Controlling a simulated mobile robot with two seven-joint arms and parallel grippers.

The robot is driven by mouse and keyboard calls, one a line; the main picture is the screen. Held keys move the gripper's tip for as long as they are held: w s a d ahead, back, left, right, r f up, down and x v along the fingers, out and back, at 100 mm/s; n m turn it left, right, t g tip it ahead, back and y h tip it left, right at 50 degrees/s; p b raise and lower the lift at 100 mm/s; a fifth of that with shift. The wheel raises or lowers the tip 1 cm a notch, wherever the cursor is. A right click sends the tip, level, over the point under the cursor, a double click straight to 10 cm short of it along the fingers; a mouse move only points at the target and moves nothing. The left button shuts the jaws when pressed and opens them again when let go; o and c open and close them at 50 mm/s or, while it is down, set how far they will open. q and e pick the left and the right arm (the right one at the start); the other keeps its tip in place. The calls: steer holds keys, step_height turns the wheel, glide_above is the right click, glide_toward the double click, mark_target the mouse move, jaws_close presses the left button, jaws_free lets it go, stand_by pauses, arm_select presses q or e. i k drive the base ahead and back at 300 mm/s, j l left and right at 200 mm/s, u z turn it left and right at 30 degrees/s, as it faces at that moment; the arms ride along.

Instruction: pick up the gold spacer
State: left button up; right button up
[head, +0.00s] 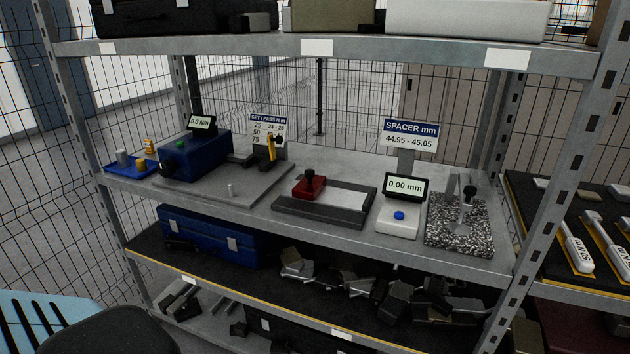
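A small gold cylinder (141,163), which looks like the gold spacer, stands in a shallow blue tray (113,170) at the left end of the middle shelf. A grey cylinder (122,158) stands beside it in the same tray. A taller yellow item (150,146) stands just behind it; at this size I cannot tell what it is. Neither of my grippers shows in the head view.
A blue tester box (192,155) stands right of the tray. Further right are a red-topped fixture (309,186), a gauge reading 0.00 mm (403,187) and a speckled stone block (459,230). A metal post (88,140) rises near the tray. Wire mesh is behind.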

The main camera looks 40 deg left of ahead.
mark_target(140, 164)
steer(key=u, duration=2.15)
steer(key=z, duration=0.6)
steer(key=i+j+z, duration=0.25)
steer(key=j+z, duration=0.2)
steer(key=i+j+z, duration=0.25)
steer(key=j, duration=0.15)
steer(key=i+j+z, duration=0.1)
steer(key=j, duration=0.5)
steer(key=i+j, duration=0.1)
steer(key=j, duration=0.5)
steer(key=i+j+z, duration=0.15)
steer(key=j, duration=0.45)
